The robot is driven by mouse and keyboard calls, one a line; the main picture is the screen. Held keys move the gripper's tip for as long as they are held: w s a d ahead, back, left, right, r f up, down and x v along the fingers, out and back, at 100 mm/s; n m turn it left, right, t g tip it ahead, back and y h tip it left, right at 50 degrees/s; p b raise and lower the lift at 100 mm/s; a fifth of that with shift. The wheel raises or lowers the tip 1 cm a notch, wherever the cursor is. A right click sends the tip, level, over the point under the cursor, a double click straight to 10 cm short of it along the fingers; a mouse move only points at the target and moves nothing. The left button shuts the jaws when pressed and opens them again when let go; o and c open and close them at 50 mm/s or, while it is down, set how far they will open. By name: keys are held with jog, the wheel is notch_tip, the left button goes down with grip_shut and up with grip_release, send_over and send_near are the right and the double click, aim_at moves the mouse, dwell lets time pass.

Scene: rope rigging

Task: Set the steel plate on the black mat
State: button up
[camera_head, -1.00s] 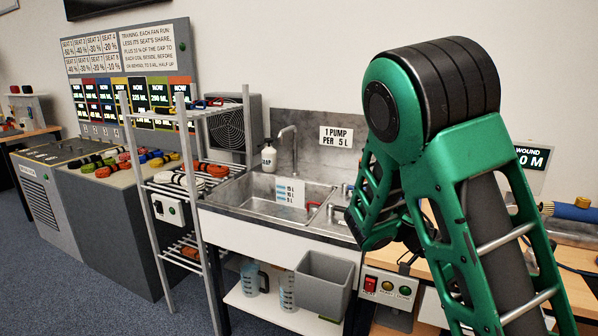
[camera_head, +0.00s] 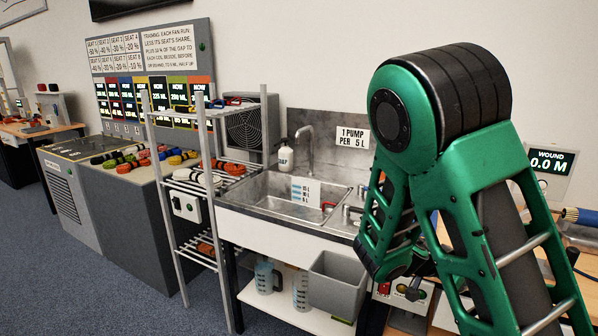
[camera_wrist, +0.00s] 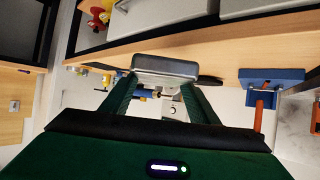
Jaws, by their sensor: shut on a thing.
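In the wrist view, the steel plate (camera_wrist: 165,68) is a small grey metal slab with rounded corners. My gripper (camera_wrist: 163,88) is shut on it, with the two green fingers reaching up to its near side. The plate hides the fingertips in part. In the head view my green arm fills the right side, and neither the plate nor the fingertips can be made out there. I cannot make out the black mat in either view.
In the head view, a steel sink (camera_head: 285,195) and a wire rack (camera_head: 200,180) with rope coils stand left of my arm. In the wrist view, a blue clamp-like thing (camera_wrist: 270,82) is at right. Carpet at lower left is clear.

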jog(key=w+a+n+t+y, duration=0.8)
jog(key=w+a+n, duration=0.3)
jog(key=w+a, duration=0.3)
jog(key=a, duration=0.2)
jog(key=shift+a+r, duration=0.3)
jog(key=shift+r, duration=0.1)
